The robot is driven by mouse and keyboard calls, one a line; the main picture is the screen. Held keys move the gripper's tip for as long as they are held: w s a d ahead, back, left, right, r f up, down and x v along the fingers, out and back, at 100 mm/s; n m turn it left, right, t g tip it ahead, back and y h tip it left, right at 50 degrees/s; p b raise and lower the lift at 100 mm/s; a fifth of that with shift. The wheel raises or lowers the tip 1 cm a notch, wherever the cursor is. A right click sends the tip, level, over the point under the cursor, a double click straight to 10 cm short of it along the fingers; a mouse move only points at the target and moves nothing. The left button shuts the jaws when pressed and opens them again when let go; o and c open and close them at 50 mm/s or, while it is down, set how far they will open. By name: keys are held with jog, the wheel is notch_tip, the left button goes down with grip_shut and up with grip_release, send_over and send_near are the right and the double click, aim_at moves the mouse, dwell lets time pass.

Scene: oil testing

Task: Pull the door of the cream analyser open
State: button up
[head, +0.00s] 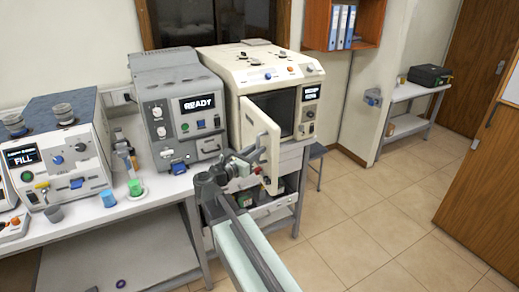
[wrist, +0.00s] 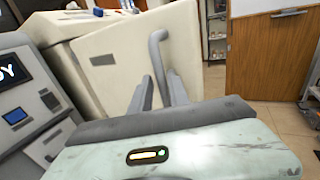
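The cream analyser (head: 262,66) stands on the bench in the middle of the head view. Its door (head: 256,128) is partly open, swung out toward me, and the dark chamber (head: 273,108) shows behind it. The door also fills the middle of the wrist view (wrist: 112,62). A grey bar handle (wrist: 158,58) stands out from the door's face. My gripper (wrist: 161,88) is at the handle, with one finger on each side of the bar and little gap visible. The exact contact is hard to see. In the head view my gripper (head: 250,158) is in front of the door.
A grey analyser reading READY (head: 178,112) stands close on the left, with a blue-grey FILL machine (head: 58,150) beyond it. Small cups and a green-based cylinder (head: 135,187) stand on the bench. Open tiled floor (head: 370,215) lies to the right.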

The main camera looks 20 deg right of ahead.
jog(key=v, duration=0.7)
jog(key=shift+r, duration=0.1)
